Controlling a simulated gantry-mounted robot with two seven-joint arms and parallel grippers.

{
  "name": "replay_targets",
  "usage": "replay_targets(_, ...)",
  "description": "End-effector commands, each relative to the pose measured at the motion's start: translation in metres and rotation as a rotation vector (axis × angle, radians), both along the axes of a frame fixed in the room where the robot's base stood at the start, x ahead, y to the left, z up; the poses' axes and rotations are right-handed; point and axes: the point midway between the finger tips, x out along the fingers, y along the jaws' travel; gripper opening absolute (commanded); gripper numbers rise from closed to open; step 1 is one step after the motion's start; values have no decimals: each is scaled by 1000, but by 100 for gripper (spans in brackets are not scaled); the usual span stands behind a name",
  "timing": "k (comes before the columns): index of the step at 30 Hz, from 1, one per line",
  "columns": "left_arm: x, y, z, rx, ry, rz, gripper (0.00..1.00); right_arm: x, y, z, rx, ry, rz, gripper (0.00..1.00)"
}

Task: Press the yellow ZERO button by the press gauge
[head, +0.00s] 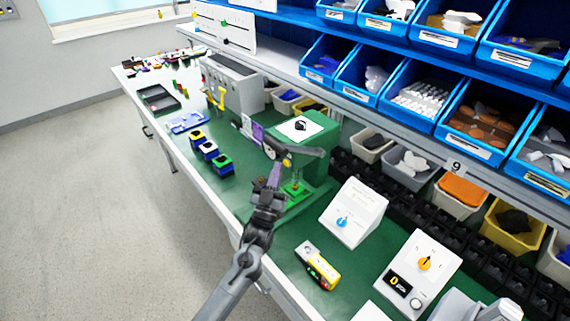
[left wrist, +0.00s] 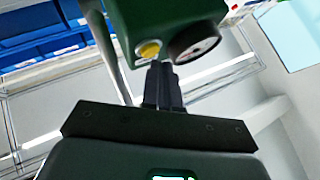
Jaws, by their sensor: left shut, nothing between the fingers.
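The green press (head: 318,168) stands on the bench in the middle of the head view. In the left wrist view its green head (left wrist: 165,18) carries the yellow ZERO button (left wrist: 149,50) with the round dark-rimmed gauge (left wrist: 196,44) to its right. In the head view the yellow button (head: 287,162) is a small spot on the press front. My left gripper (head: 276,168) is shut and empty at the press front. In the left wrist view its fingertips (left wrist: 162,66) are just below and right of the button; I cannot tell whether they touch it. My right gripper is not in view.
A white box with a blue knob (head: 350,212), another with an orange knob (head: 418,268) and a yellow device (head: 317,264) stand right of the press. Blue bins (head: 360,85) line the shelf behind.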

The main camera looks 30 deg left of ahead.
Motion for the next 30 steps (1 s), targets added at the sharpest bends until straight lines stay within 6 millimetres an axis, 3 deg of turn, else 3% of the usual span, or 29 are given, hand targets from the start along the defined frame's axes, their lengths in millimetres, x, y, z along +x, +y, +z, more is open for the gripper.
replay_targets(30, 8, -3, -1, -1, 2, 0, 0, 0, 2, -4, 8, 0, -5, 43)
